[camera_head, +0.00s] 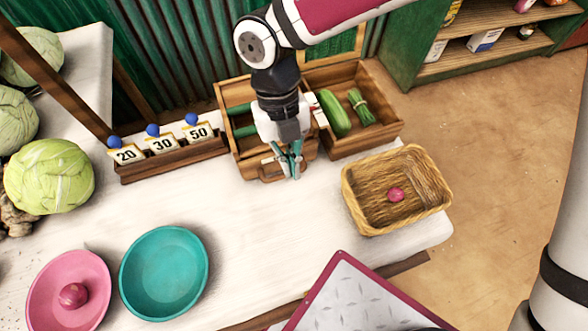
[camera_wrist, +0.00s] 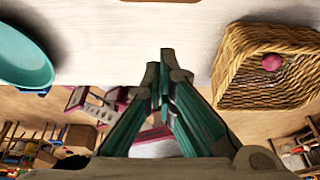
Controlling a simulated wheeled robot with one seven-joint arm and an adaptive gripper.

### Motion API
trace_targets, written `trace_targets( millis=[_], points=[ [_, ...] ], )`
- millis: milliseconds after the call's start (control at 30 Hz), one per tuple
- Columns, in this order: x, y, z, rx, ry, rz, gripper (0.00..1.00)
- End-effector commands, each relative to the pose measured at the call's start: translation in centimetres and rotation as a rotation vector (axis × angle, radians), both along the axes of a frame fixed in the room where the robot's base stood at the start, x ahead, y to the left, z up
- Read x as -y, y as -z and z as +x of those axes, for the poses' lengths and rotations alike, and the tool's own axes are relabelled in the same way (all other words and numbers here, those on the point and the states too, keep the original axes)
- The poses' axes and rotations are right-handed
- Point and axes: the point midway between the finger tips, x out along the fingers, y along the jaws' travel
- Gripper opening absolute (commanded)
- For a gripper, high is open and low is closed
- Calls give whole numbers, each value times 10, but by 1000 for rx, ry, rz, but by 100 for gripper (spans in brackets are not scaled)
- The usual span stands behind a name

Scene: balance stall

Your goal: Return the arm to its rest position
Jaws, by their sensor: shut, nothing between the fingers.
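My gripper (camera_head: 291,172) hangs from my arm over the back middle of the white table (camera_head: 255,215), in front of the wooden crates. Its teal fingers are together with nothing between them. In the wrist view my gripper (camera_wrist: 163,70) also shows with its fingertips closed. The table edge and the floor lie behind the fingers in that view.
A wicker basket (camera_head: 362,209) with a pink onion (camera_head: 396,194) stands right. A teal bowl (camera_head: 163,274) and a pink bowl (camera_head: 45,312) with an onion (camera_head: 73,295) stand front left. A wooden crate (camera_head: 368,141) holds vegetables. Number cards (camera_head: 162,143) stand left. The middle table is clear.

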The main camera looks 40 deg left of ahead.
Motion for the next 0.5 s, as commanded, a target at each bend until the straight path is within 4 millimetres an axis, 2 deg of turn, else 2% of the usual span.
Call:
trace_targets(
  millis=[367, 500],
  points=[
    [2, -6, 4, 10, 19, -5, 0],
    [22, -21, 23, 95, 182, -40, 0]
  ],
)
